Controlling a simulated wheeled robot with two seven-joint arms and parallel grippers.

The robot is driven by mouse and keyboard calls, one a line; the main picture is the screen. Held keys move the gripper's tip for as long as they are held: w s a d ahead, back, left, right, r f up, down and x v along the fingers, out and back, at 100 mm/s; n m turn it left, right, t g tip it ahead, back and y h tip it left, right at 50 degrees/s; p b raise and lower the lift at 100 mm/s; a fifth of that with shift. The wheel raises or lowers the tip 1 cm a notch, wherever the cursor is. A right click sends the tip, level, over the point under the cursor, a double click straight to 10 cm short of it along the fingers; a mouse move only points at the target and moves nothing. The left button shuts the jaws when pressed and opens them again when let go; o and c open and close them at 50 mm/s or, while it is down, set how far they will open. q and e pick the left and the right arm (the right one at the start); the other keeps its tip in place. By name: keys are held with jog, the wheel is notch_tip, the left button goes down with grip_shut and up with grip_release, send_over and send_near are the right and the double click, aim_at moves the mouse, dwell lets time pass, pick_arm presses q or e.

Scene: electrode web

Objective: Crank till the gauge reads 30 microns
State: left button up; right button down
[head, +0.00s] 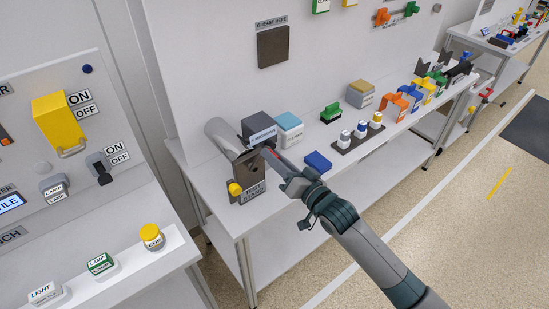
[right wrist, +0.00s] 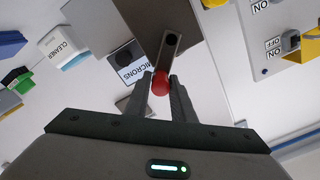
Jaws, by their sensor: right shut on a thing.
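The test stand (head: 252,190) stands at the near left end of the long white table, with a grey roll (head: 222,135) on top. A dark box with a microns label (head: 262,135) sits beside it; the label also shows in the right wrist view (right wrist: 137,72). No reading can be made out. My right gripper (head: 272,156) is shut on a red knob (right wrist: 161,84) at the stand's front. My left gripper is not in view.
A yellow knob (head: 235,189) sticks out at the stand's lower left. A panel with a yellow switch (head: 58,120) is at left.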

jog(key=shift+d+f+m, duration=0.25)
jog(key=shift+f+m, duration=0.15)
jog(key=shift+f, duration=0.25)
jog(key=shift+w+d+f+m, duration=0.15)
jog(key=shift+f+m, duration=0.5)
jog(key=shift+m, duration=0.55)
jog(key=shift+w+d+f+m, duration=0.1)
jog(key=shift+d+f+m, duration=0.1)
jog(key=shift+f+m, duration=0.75)
jog(key=shift+w+d+f+m, duration=0.15)
jog(key=shift+f+m, duration=0.2)
jog(key=shift+m, duration=1.1)
jog(key=shift+b, duration=0.3)
jog(key=c, duration=1.6)
grip_release()
jog(key=shift+o, duration=0.2)
jog(key=shift+r, duration=0.3)
